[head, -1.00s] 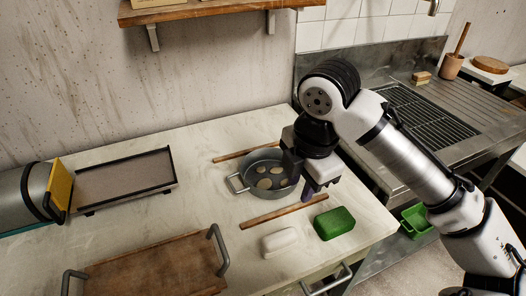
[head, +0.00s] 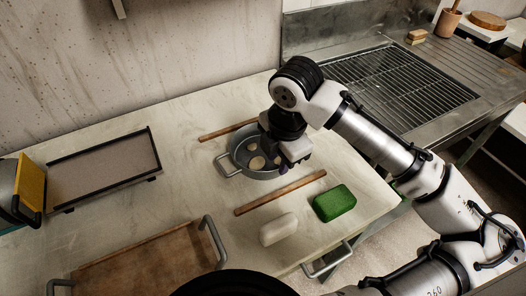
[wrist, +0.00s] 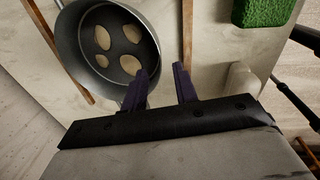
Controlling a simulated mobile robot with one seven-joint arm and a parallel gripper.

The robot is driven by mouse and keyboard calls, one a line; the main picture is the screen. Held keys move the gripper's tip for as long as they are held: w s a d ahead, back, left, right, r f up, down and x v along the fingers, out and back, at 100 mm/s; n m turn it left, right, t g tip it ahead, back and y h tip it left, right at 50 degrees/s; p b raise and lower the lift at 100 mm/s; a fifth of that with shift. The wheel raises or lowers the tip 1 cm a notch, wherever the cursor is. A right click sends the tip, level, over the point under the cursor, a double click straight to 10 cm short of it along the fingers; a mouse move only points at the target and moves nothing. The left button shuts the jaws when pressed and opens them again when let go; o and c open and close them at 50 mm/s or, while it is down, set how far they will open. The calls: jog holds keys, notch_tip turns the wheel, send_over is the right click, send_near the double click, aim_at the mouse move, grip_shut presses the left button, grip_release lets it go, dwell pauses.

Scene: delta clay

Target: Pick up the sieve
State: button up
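The sieve (head: 236,166) appears as a round grey pan with a dark bottom and loop handles, standing on the pale worktop. It holds several flat tan lumps (head: 257,163). In the wrist view the sieve (wrist: 72,55) fills the upper left. My gripper (head: 284,167) is above the sieve's right side in the head view and partly covers it. In the wrist view my gripper (wrist: 160,82) has its two purple fingers apart with nothing between them. The left finger overlaps the sieve's near rim in that view; I cannot tell whether it touches. The handle on that side is mostly hidden.
Two wooden sticks lie beside the sieve, one behind (head: 228,130) and one in front (head: 280,192). A green block (head: 334,203) and a white block (head: 278,229) lie in front. A wooden tray (head: 150,262) and a grey-topped rack (head: 103,169) stand left. A steel sink unit (head: 400,85) is behind right.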

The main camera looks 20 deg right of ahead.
aim_at(275, 170)
jog(key=shift+w+a+f, duration=0.1)
jog(key=shift+w+f, duration=0.1)
jog(key=shift+f, duration=1.1)
jog(key=shift+w+a+f, duration=0.1)
jog(key=shift+w+f, duration=0.1)
jog(key=shift+f, duration=1.1)
grip_shut()
